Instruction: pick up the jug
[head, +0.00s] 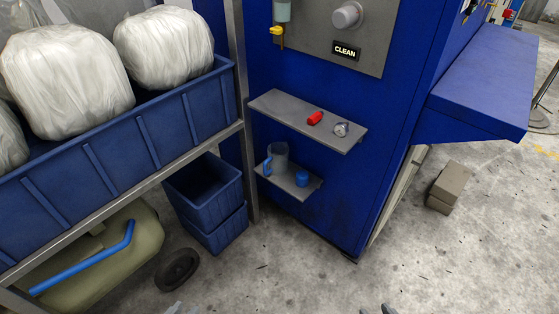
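The jug (280,158) is a grey, see-through vessel with a blue handle on its left side. It stands upright on the small lower shelf (293,188) of the blue machine, to the left of a blue cup-like item (301,178). My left gripper (184,310) shows only as fingertips at the bottom edge, well below and left of the jug. My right gripper (376,311) also shows only as fingertips at the bottom edge, below and right of the jug. Both pairs of tips look apart, with nothing seen between them. Neither gripper touches the jug.
An upper shelf (290,112) with a red item (315,118) and a small round metallic item (341,129) juts out above the jug. Stacked blue crates (206,205) and a metal rack post (240,95) stand left of it. The floor in front is mostly clear.

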